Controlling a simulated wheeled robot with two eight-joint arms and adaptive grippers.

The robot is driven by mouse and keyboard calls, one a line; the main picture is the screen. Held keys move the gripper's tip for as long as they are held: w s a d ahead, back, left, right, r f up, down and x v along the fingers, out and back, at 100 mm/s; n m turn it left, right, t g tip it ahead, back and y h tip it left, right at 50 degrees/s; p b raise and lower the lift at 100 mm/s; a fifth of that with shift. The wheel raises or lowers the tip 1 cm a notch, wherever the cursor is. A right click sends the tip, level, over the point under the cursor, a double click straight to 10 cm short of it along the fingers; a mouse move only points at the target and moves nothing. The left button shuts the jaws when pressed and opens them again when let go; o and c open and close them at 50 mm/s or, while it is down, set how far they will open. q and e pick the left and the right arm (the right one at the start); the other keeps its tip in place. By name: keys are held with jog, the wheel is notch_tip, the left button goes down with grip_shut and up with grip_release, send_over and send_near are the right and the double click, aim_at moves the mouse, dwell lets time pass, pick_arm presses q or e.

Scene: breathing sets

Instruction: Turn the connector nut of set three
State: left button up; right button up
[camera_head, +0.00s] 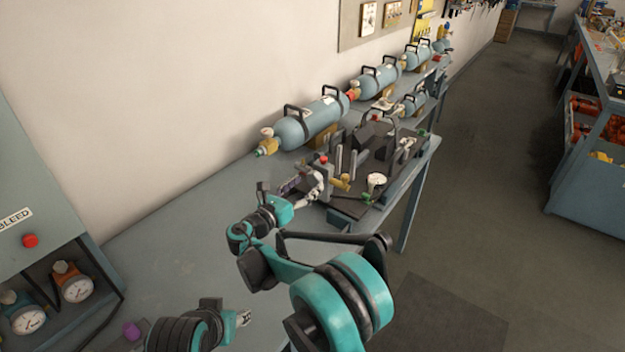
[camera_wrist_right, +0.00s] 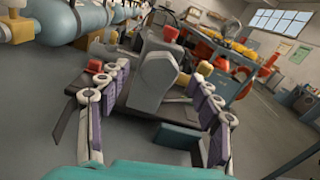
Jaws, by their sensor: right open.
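Several blue-grey cylinders, the nearest of them (camera_head: 312,122), lie in a row on the bench along the wall. A brass fitting with a green tip (camera_head: 266,147) is on the nearest cylinder's near end. I cannot tell which set is number three, or pick out its connector nut. My right gripper (camera_head: 303,187) is at the near left side of a dark fixture (camera_head: 352,208).
The fixture carries a round gauge (camera_head: 376,180), a brass fitting (camera_head: 342,183) and upright posts. A panel with a red button (camera_head: 30,241) and gauges stands at the left. The bench top (camera_head: 190,235) is bare in the middle.

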aim_at(312, 180)
jog(key=shift+x, duration=1.8)
jog(key=c, duration=1.2)
jog(key=shift+o, duration=0.2)
jog(key=m, duration=0.4)
jog(key=shift+s+m+p, duration=0.1)
jog(key=shift+m+p, duration=0.25)
jog(key=shift+m, duration=0.05)
jog(key=o, duration=1.2)
jog(key=shift+c, duration=0.2)
jog(key=v, duration=0.7)
jog(key=shift+s, duration=0.15)
